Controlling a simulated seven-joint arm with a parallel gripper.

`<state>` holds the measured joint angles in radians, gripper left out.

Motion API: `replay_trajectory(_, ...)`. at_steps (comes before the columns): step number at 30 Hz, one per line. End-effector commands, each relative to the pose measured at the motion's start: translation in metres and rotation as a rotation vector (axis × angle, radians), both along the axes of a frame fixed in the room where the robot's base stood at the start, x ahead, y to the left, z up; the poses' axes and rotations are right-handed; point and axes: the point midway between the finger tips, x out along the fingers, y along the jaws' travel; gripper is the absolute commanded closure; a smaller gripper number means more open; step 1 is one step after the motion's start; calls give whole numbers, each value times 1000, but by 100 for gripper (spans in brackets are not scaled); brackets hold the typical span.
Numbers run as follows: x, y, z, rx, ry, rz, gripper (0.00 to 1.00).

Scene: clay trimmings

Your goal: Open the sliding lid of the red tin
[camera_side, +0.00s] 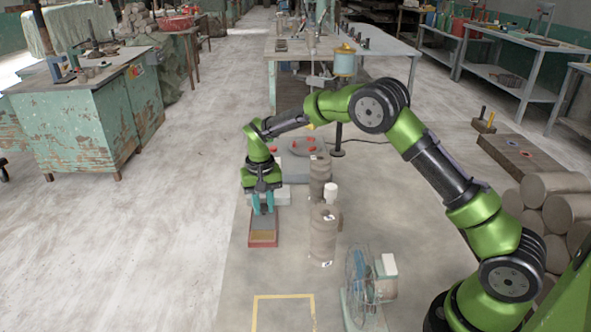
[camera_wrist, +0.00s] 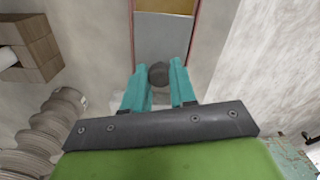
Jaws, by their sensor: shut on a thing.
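The red tin (camera_side: 263,244) lies on the floor below my gripper (camera_side: 263,210) in the side view. In the wrist view its red rim (camera_wrist: 132,30) frames a grey sliding lid (camera_wrist: 165,42). Beyond the lid's far edge, a tan-brown area (camera_wrist: 165,5) shows inside the rim, so the tin looks partly open there. My gripper's teal fingers (camera_wrist: 158,75) are shut on a dark round knob (camera_wrist: 158,70) at the near part of the lid. The tin's near end is hidden by my gripper.
A ribbed grey-brown stack (camera_side: 323,237) stands just right of the tin, with another stack (camera_side: 320,180) and a white cylinder (camera_side: 331,190) behind it. A fan (camera_side: 362,285) stands at the front right. The floor left of the tin is clear.

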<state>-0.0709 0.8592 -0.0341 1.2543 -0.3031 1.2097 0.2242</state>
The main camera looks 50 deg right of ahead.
Motion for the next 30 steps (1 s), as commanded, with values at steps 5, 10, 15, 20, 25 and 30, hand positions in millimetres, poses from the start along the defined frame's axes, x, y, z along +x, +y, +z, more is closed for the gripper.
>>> replay_trajectory(5, 14, -13, 1, 0, -4, -1, 100)
replay_trajectory(10, 14, -14, 1, 0, -4, 1, 100)
replay_trajectory(15, 14, -14, 2, 0, -4, 1, 69)
replay_trajectory(20, 14, -14, 1, 0, -4, 1, 48)
replay_trajectory(25, 14, -13, 1, 0, -2, 0, 48)
replay_trajectory(30, 14, -13, 5, 0, -2, 0, 48)
